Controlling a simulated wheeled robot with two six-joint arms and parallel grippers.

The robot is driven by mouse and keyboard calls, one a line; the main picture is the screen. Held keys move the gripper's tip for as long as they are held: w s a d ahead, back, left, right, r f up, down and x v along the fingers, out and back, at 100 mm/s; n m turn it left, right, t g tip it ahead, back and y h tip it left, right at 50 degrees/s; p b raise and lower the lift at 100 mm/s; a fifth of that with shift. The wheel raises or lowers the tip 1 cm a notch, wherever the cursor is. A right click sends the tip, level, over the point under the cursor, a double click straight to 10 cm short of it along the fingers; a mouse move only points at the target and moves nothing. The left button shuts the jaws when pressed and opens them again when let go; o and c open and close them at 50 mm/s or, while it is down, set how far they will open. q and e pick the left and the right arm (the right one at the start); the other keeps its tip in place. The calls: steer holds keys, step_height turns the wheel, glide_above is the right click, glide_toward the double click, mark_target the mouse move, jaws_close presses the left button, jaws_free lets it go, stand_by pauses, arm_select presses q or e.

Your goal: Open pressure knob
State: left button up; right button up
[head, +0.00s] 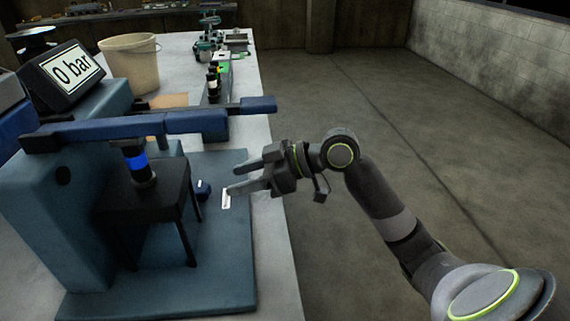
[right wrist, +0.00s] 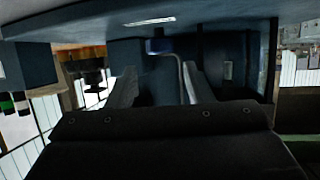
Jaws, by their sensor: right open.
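The tester is a blue-grey bench unit (head: 48,215) on a base plate (head: 215,270), with a long blue lever (head: 185,122) across its top. A small dark blue knob (head: 203,190) sits low on it, beside a black stand (head: 145,200). The knob seems to show in the right wrist view (right wrist: 158,46), beyond the fingers. My right gripper (head: 233,178) is open and empty, just right of the knob and apart from it, its fingers pointing left. Both fingers also show in the right wrist view (right wrist: 162,85). My left gripper is in no view.
A tilted display (head: 72,72) reads 0 bar. A white label (head: 226,199) lies near the fingertips. A beige bucket (head: 130,64), bottles (head: 213,84) and a vice (head: 208,45) stand farther back on the table. The floor to the right (head: 350,110) is clear.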

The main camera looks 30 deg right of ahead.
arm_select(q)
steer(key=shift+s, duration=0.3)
arm_select(e)
steer(key=v, duration=0.8)
steer(key=shift+s+d, duration=0.2)
steer(key=shift+d, duration=0.05)
steer(key=shift+r, duration=0.1)
